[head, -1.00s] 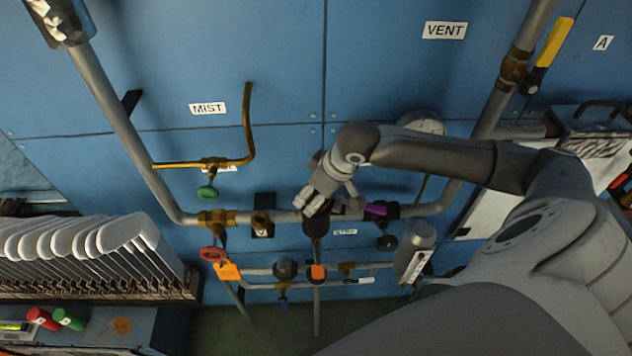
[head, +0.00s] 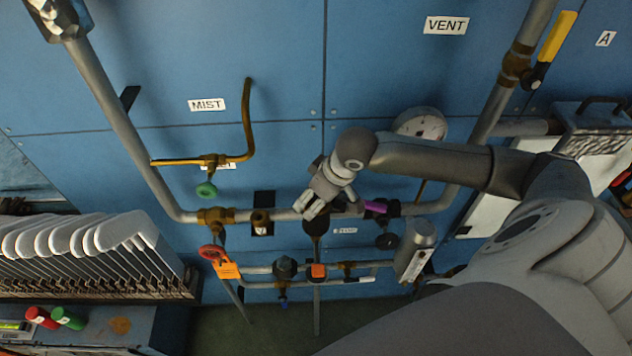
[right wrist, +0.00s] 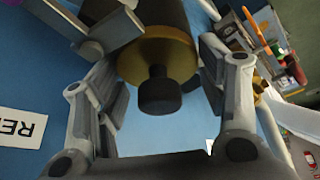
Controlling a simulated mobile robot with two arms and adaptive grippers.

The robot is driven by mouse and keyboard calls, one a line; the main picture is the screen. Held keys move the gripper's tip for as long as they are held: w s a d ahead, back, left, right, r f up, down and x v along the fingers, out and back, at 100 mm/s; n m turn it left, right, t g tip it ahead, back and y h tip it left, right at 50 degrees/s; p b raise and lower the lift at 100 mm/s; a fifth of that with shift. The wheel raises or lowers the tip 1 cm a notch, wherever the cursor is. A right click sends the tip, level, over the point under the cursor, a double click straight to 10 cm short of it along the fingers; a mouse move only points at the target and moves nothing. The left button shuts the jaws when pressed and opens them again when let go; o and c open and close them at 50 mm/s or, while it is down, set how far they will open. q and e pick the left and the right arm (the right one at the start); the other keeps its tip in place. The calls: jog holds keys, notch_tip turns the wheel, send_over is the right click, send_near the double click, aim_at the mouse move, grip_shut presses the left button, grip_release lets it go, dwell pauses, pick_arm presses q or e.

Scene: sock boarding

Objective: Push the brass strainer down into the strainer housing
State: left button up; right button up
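My right gripper (head: 312,207) is at the horizontal grey pipe in the middle of the blue panel, just above a dark cylindrical body (head: 316,227), which looks like the strainer housing. In the right wrist view my right gripper (right wrist: 160,100) is open, with its fingers spread apart. Between them is a round brass piece (right wrist: 178,58), apparently the strainer, with a black knob (right wrist: 158,95). A dark cylinder (right wrist: 160,10) adjoins the brass. I see clear gaps between the fingers and the knob. How deep the strainer sits cannot be told. My left gripper is not in view.
A purple-marked fitting (head: 377,207) is close right of my gripper, and a gauge (head: 420,124) is above right. A red handwheel (head: 212,253) with an orange tag is lower left. White sock boards (head: 90,235) stand at left. The panel above the pipe is mostly clear.

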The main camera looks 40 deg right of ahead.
jog(key=o, duration=0.3)
jog(key=shift+o, duration=0.2)
jog(key=shift+r, duration=0.1)
jog(key=v, duration=1.2)
jog(key=shift+w, duration=0.1)
